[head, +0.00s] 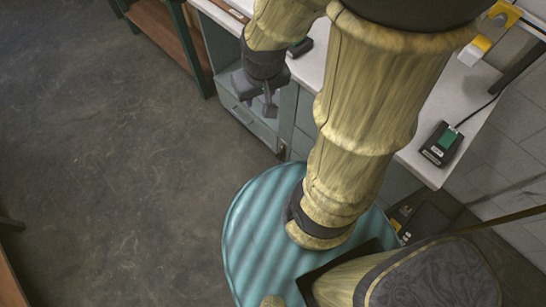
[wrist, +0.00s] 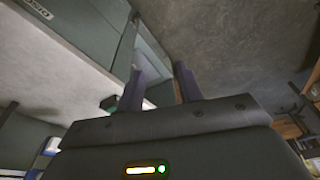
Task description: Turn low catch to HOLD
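My gripper (head: 258,96) hangs in front of the grey cabinet (head: 297,112) under the white counter, in the head view. In the wrist view its two dark fingers (wrist: 160,85) stand apart with nothing between them. The grey cabinet front (wrist: 88,38) also shows at the upper left of the wrist view. A small dark piece (head: 282,151) sits low at the cabinet's corner; I cannot tell whether it is the low catch. No HOLD mark is readable in either view.
The white counter (head: 415,140) holds a black device with a green screen (head: 442,144) at right. A small dark item (head: 300,47) lies near its left edge. A brown shelf with green legs (head: 165,33) stands at upper left. The grey floor (head: 110,160) at left is clear.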

